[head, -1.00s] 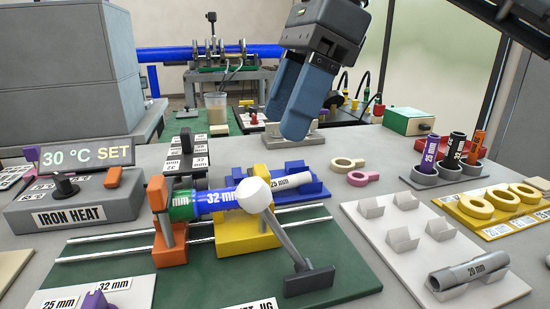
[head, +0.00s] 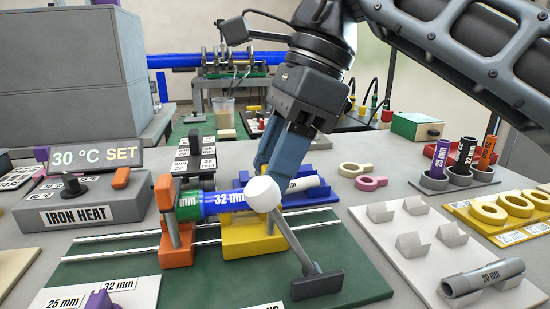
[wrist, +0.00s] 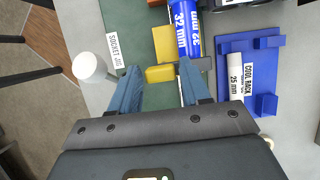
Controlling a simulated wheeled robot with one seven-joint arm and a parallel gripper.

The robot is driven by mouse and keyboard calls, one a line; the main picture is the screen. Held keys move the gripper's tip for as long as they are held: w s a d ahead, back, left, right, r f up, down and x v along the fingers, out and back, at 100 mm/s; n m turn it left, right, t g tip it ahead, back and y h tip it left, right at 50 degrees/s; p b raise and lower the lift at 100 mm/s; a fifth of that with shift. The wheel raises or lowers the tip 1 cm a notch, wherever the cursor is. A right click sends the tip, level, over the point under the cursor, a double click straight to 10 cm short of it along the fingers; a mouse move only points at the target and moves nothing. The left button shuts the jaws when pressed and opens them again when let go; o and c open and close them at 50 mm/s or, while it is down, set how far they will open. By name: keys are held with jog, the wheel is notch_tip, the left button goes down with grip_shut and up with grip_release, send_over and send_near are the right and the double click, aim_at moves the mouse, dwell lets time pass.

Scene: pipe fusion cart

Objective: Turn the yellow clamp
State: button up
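The yellow clamp (head: 235,236) sits on the green socket jig (head: 195,278) under the blue 32 mm pipe (head: 228,203); its upper part is mostly hidden in the head view. In the wrist view a yellow block of the clamp (wrist: 159,74) shows between my fingertips, beside the blue pipe (wrist: 184,35). My gripper (head: 274,162) points down behind the pipe, fingers apart. In the wrist view my gripper (wrist: 158,78) is open around the yellow block, with gaps visible on both sides; I cannot tell its height above the block.
A white ball (head: 262,194) on a grey lever stands at the jig's front, left of my fingers in the wrist view (wrist: 88,66). The orange clamp (head: 168,215) stands left. The blue cool rack (wrist: 236,58) with a 25 mm pipe lies close to my right finger.

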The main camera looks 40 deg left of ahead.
jog(key=c, duration=0.7)
jog(key=m, duration=0.2)
jog(key=m+t+y, duration=0.1)
jog(key=m, duration=0.2)
jog(key=shift+d+t+b, duration=0.15)
jog(key=shift+t+b, duration=0.15)
jog(key=shift+b, duration=0.05)
jog(key=m+t+b, duration=0.1)
jog(key=m, duration=0.1)
jog(key=m+b, duration=0.1)
jog(key=m, duration=0.1)
jog(key=shift+s+f+t, duration=0.15)
jog(key=shift+s+t, duration=0.05)
jog(key=shift+t, duration=0.2)
jog(key=m+t+b, duration=0.1)
jog(key=m, duration=0.1)
jog(key=m+b, duration=0.2)
jog(key=m, duration=0.1)
jog(key=shift+s+t, duration=0.1)
jog(key=shift+t, duration=0.3)
jog(key=shift+s+m+t+h+b, duration=0.1)
jog(key=shift+m+t+h+b, duration=0.3)
jog(key=shift+m+b, duration=1.35)
jog(key=shift+m, duration=0.25)
